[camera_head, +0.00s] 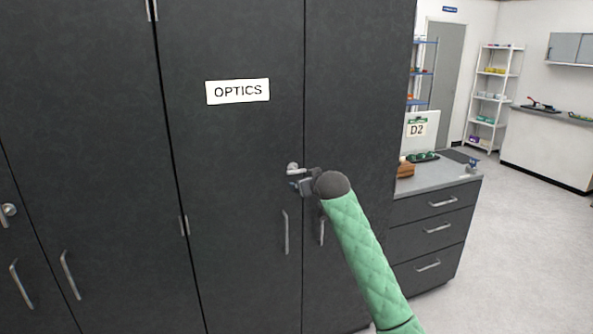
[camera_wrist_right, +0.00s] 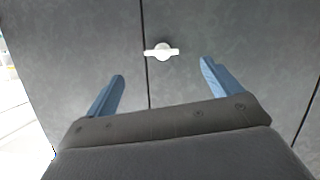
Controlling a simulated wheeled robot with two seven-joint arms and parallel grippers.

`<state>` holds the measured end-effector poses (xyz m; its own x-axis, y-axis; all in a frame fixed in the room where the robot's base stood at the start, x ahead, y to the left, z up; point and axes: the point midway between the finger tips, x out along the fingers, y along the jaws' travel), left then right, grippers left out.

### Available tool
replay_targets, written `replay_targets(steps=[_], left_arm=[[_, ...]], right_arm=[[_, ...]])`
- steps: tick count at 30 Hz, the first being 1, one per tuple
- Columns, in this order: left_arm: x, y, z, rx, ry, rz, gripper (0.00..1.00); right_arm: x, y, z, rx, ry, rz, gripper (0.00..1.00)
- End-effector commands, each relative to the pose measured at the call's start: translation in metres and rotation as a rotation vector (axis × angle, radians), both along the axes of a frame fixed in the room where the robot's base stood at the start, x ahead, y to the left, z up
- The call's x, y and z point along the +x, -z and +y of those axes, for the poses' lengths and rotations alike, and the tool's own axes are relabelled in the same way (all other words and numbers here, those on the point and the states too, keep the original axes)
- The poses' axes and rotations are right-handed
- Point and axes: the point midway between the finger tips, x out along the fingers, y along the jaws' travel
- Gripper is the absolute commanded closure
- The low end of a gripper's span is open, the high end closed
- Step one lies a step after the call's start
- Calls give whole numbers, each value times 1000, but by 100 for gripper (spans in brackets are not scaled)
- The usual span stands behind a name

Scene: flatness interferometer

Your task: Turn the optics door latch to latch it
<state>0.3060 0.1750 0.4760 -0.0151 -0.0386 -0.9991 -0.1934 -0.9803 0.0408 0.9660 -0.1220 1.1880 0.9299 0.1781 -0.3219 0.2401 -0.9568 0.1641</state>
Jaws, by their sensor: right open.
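The optics door (camera_head: 232,140) is a dark cabinet door with a white OPTICS sign (camera_head: 238,91). Its latch (camera_head: 293,168) is a small light-coloured knob with a short handle near the door's right edge. In the right wrist view the latch (camera_wrist_right: 161,52) shows its handle lying across the door seam, roughly horizontal. My right gripper (camera_head: 293,185) is just below the latch in the head view. In the wrist view my right gripper (camera_wrist_right: 162,72) has its two blue fingers spread wide, one on each side of the latch and apart from it. My left gripper is not in view.
Vertical door handles (camera_head: 285,232) hang below the latch. A drawer unit (camera_head: 437,225) with a grey worktop stands to the right, bearing a D2 sign (camera_head: 417,129) and small items. Open floor (camera_head: 520,240) lies farther right. Another cabinet lock (camera_head: 9,209) is at the far left.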

Motion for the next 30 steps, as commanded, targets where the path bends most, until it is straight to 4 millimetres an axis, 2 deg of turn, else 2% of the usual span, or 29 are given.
replay_targets(steps=[1, 3, 7, 10, 13, 18, 23, 30], left_arm=[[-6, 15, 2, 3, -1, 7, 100], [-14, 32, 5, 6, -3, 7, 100], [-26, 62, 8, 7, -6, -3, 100], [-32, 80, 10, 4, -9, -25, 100], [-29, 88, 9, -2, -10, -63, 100], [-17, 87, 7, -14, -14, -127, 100], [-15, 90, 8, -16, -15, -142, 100], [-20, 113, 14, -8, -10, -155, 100]], right_arm=[[11, 13, -1, 10, -2, -1, 10], [25, 27, -1, 31, -5, -15, 10], [48, 47, 0, 79, -17, -55, 10], [62, 55, 0, 124, -25, -103, 10], [69, 49, 2, 170, -39, -167, 10], [69, 29, 6, 227, -60, -261, 10], [73, 24, 8, 245, -62, -279, 10], [100, 21, 16, 245, -63, -278, 10]])
